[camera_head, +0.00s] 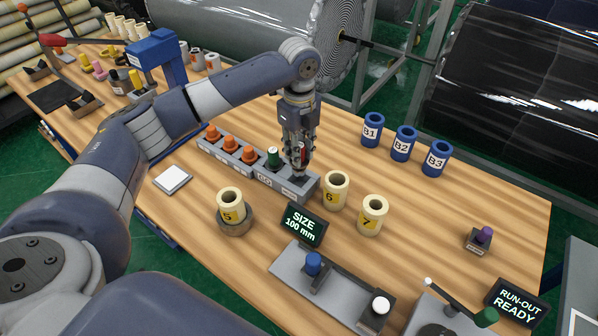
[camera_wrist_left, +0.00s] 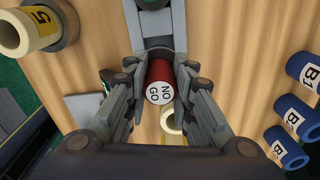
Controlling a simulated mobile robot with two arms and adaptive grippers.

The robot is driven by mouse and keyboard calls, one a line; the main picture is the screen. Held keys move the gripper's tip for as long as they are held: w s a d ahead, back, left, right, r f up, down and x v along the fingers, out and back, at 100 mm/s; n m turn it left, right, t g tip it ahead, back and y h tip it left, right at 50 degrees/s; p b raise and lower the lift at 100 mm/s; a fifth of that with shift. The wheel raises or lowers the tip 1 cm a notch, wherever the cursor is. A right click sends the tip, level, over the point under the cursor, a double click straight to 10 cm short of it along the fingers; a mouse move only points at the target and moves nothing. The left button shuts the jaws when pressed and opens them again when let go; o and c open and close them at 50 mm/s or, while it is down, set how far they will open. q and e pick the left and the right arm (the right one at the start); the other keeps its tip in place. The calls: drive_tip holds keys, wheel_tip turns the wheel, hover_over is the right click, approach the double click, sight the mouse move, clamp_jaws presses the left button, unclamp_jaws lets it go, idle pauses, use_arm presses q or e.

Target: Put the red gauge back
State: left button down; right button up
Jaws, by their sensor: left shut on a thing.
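The red gauge (camera_wrist_left: 160,80), its end marked NO GO, is between the fingers of my left gripper in the left wrist view. A little red also shows in the head view. My left gripper (camera_head: 297,168) is shut on it and points down at the right end of the grey gauge rack (camera_head: 312,187). The fingers hide the gauge's lower end, so I cannot tell whether it touches the rack. A green gauge (camera_head: 273,158) and orange-topped pieces (camera_head: 248,154) stand in the rack to the left. My right gripper is not in view.
Cream rolls 6 (camera_head: 336,190) and 7 (camera_head: 372,215) stand just right of the rack; roll 5 (camera_head: 231,204) sits in a round holder in front. The SIZE display (camera_head: 304,224) is close in front. Blue rolls (camera_head: 403,143) stand at the back right.

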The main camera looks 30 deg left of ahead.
use_arm(q)
wheel_tip(320, 180, down, 2)
drive_tip(key=shift+f, duration=0.1)
wheel_tip(320, 180, down, 3)
drive_tip(key=shift+p, duration=0.55)
drive_tip(key=shift+f, duration=0.5)
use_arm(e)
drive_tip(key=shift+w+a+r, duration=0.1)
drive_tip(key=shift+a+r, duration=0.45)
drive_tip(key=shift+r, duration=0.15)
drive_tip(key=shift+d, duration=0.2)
use_arm(q)
drive_tip(key=c, duration=1.4)
unclamp_jaws()
drive_tip(key=shift+f, duration=0.15)
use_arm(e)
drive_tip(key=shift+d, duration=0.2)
use_arm(q)
drive_tip(key=shift+o, duration=0.2)
wheel_tip(320, 180, up, 11)
drive_tip(key=b, duration=0.2)
drive_tip(key=shift+r+b, duration=0.2)
drive_tip(key=shift+b, duration=0.1)
drive_tip(key=shift+r, duration=0.5)
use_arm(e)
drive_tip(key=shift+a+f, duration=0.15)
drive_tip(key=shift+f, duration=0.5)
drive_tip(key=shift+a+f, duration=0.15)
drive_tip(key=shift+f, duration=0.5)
